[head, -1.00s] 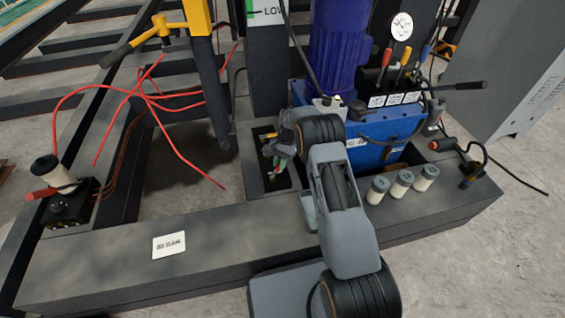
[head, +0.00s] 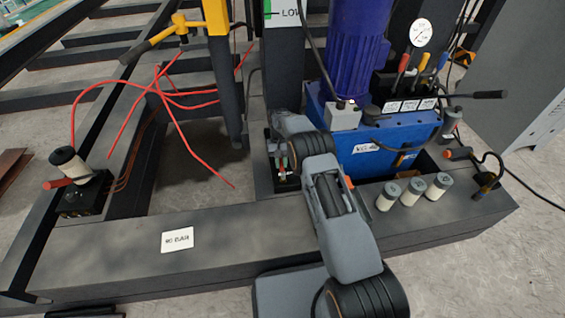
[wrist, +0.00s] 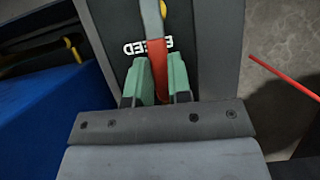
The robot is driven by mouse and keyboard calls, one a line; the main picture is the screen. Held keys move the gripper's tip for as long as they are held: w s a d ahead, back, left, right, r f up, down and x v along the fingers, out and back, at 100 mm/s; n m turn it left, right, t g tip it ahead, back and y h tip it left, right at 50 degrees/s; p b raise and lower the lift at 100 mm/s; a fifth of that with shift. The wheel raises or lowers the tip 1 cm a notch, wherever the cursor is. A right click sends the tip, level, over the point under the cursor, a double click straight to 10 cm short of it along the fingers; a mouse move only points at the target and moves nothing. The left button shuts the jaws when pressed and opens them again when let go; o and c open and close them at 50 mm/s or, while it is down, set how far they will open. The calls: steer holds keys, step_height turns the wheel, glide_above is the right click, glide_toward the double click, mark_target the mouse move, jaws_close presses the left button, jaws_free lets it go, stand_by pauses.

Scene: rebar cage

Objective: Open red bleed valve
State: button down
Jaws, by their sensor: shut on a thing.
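The red bleed valve handle (wrist: 158,68) shows in the wrist view between the two green fingers of my gripper (wrist: 158,80). My gripper is shut on the red handle. A plate lettered "BLEED" (wrist: 137,47) lies behind the fingers, partly covered by them. In the head view my gripper (head: 281,168) reaches down into the dark recess of the grey base frame, left of the blue hydraulic unit. The handle is too small there to make out clearly, and my arm hides part of the recess.
The blue hydraulic unit (head: 370,150) stands right of my arm. Several pale cylinders (head: 413,191) stand on the frame at the right. Loose red wires (head: 190,140) and a yellow-topped post (head: 216,20) are at the left. A label (head: 177,239) lies on the clear front beam.

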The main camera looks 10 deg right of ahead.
steer(key=shift+a+n, duration=0.15)
steer(key=shift+n, duration=0.15)
steer(key=c, duration=1)
jaws_free()
steer(key=shift+c, duration=0.2)
steer(key=shift+p+v, duration=1.15)
steer(key=shift+v, duration=2.6)
